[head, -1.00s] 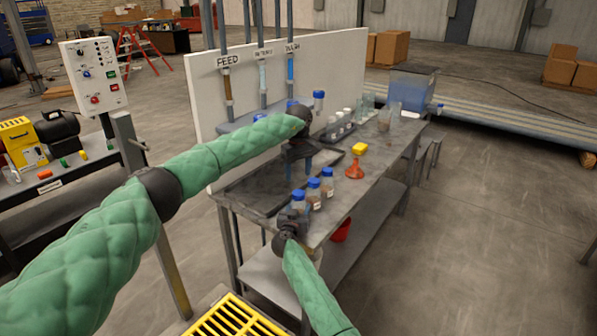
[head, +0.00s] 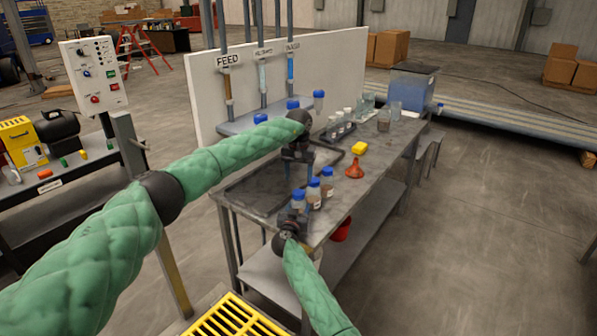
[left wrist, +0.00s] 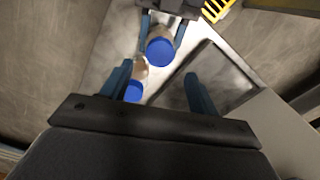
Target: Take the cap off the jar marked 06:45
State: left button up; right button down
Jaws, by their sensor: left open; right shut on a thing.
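Three brown jars with blue caps stand in a row on the near part of the bench. My right gripper (head: 295,214) is shut on the nearest jar (head: 298,203), below its cap; the cap also shows between its fingers in the left wrist view (left wrist: 160,52). The middle jar (head: 314,192) and the far jar (head: 327,180) stand just beyond. My left gripper (head: 299,172) is open and empty above the bench, close to the row. In the left wrist view its fingers (left wrist: 160,90) are spread, with one blue cap beside the left finger. The times on the labels are too small to read.
A rack of small bottles (head: 340,130) and a blue tank (head: 412,88) stand farther back.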

aim_at(299, 192)
pick_arm(q)
notch_tip(299, 192, down, 6)
jog(key=shift+f, duration=0.25)
